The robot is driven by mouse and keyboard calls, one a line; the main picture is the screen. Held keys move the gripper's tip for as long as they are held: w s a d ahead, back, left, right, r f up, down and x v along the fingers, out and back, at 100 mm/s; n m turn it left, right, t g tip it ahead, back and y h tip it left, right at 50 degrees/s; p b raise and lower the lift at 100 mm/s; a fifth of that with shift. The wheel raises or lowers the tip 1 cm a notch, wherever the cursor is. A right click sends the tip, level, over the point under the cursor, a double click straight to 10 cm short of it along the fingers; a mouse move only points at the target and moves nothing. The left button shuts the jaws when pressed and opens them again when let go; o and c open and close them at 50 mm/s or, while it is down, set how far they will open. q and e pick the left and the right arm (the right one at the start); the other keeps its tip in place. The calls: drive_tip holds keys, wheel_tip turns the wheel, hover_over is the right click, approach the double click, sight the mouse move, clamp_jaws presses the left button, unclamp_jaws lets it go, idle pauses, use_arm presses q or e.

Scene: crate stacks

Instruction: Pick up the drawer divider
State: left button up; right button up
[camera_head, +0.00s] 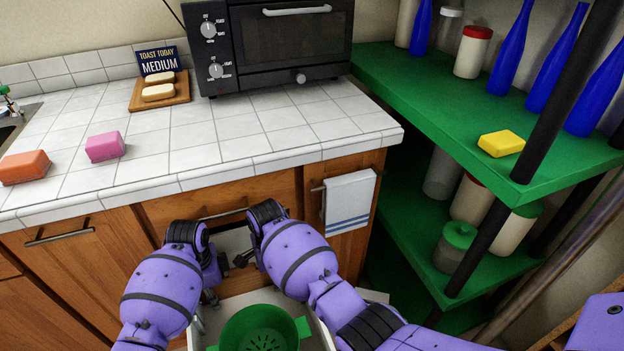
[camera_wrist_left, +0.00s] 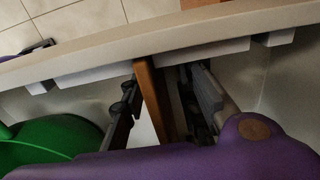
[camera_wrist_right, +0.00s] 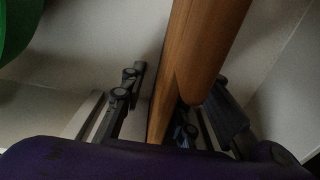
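The drawer divider is a thin brown wooden board. In the left wrist view the divider (camera_wrist_left: 152,98) stands between the two fingers of my left gripper (camera_wrist_left: 165,105), with a gap on the right finger's side. In the right wrist view the divider (camera_wrist_right: 205,45) runs between the fingers of my right gripper (camera_wrist_right: 172,110), with a gap beside the left finger. Both grippers look open around it; contact is hard to tell in the shadow. In the head view both purple arms reach down into the open drawer (camera_head: 328,338), and they hide the divider.
A green colander (camera_head: 258,332) lies in the drawer, close to my grippers. The tiled counter (camera_head: 230,135) above holds soap bars, a sign and a toaster oven (camera_head: 275,45). A towel (camera_head: 350,203) hangs right of the drawer. Green shelves (camera_head: 450,110) stand at the right.

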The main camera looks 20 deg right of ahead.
drive_tip(key=shift+w+a+r, duration=0.1)
drive_tip(key=shift+w+r, duration=0.05)
use_arm(q)
clamp_jaws()
use_arm(e)
clamp_jaws()
use_arm(q)
drive_tip(key=shift+r, duration=0.1)
use_arm(e)
drive_tip(key=shift+r, duration=0.1)
